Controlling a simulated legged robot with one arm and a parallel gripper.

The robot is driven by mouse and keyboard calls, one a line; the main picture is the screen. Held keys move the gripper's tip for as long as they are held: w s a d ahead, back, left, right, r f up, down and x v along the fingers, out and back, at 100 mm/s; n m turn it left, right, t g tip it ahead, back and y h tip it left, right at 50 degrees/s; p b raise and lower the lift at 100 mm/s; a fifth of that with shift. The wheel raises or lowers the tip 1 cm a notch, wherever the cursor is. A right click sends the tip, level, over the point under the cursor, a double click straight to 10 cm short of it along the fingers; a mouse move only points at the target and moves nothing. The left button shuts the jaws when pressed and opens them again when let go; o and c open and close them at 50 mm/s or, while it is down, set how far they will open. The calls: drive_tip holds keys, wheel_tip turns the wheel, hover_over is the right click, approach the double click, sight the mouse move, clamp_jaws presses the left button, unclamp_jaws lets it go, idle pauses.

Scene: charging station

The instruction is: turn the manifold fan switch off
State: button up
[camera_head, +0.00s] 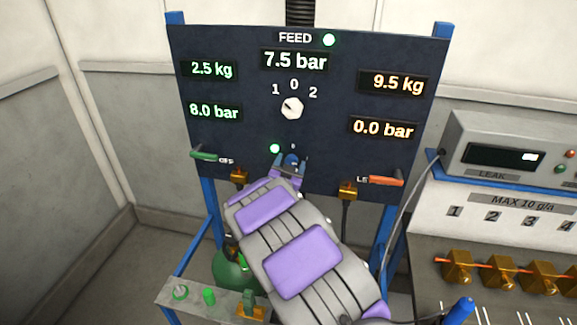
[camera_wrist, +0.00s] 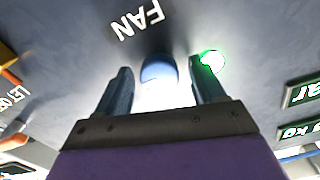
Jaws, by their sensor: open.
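The fan switch is a small blue knob (camera_head: 292,159) low on the dark panel (camera_head: 240,130), beside a lit green lamp (camera_head: 275,148). In the wrist view the blue knob (camera_wrist: 158,69) sits under the upside-down FAN label (camera_wrist: 137,27), with the lit green lamp (camera_wrist: 213,61) to its right. My gripper (camera_head: 291,168) is at the panel's lower middle, in front of the knob. In the wrist view its open fingers (camera_wrist: 160,85) stand on either side of the knob, with gaps showing. The knob's exact angle is hard to tell.
Above is a white selector dial (camera_head: 292,108) marked 1, 0, 2. A green lever (camera_head: 205,155) is at left and an orange lever (camera_head: 386,181) at right. A leak tester (camera_head: 505,150) and brass fittings (camera_head: 500,272) stand at right. A green cylinder (camera_head: 232,268) is below.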

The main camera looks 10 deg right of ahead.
drive_tip(key=shift+d, duration=0.4)
drive_tip(key=shift+a, duration=0.55)
drive_tip(key=c, duration=0.5)
drive_tip(key=shift+d, duration=0.2)
drive_tip(key=c, duration=0.6)
drive_tip(key=shift+o, duration=0.2)
drive_tip(key=shift+r, duration=0.1)
